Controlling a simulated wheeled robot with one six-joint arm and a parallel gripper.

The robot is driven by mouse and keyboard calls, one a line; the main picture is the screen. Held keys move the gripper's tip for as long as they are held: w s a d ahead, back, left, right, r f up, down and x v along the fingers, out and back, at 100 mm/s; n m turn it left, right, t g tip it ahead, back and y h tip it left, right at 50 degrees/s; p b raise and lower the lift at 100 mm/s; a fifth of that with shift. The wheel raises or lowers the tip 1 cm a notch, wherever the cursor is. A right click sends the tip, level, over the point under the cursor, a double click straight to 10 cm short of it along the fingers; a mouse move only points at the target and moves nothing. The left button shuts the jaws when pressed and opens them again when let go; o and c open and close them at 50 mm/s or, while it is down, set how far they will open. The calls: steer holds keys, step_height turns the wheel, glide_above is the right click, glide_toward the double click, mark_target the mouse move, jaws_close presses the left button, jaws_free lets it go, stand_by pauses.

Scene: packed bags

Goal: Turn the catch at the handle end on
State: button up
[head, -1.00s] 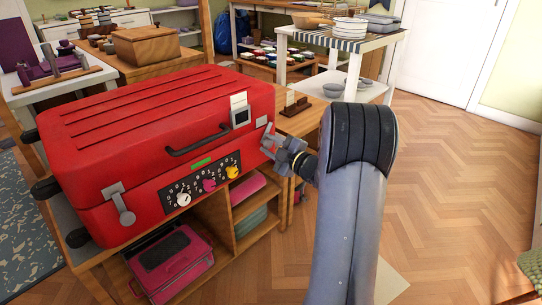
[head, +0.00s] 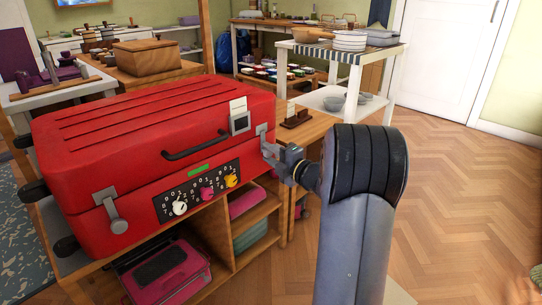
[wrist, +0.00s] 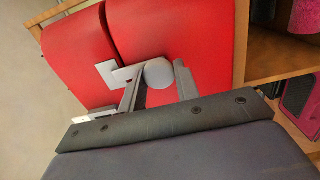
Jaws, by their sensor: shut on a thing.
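A red suitcase (head: 150,140) lies flat on a wooden shelf unit, its black handle (head: 195,146) on the front. A grey catch (head: 262,131) sits at its right front corner, and its round end (wrist: 158,73) and bent plate (wrist: 116,74) show in the wrist view. My gripper (head: 271,153) is at this catch; in the wrist view its two fingers (wrist: 158,88) stand on either side of the round end, shut on it. The fingers partly cover the catch. A second grey catch (head: 113,210) hangs at the left front, away from my gripper.
A panel with white, pink and yellow dials (head: 204,193) is on the suitcase front. A pink case (head: 168,272) lies in the shelf unit (head: 262,205) below. A white table (head: 352,50) with bowls stands behind. The wood floor at right is clear.

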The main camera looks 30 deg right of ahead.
stand_by(0.3)
steer(key=o, duration=0.9)
steer(key=shift+o, duration=0.2)
steer(key=p+v, duration=0.3)
steer(key=v, duration=0.7)
steer(key=shift+s+d, duration=0.15)
steer(key=shift+s, duration=0.25)
steer(key=b+x, duration=0.3)
steer(key=x, duration=0.8)
steer(key=shift+s+f, duration=0.1)
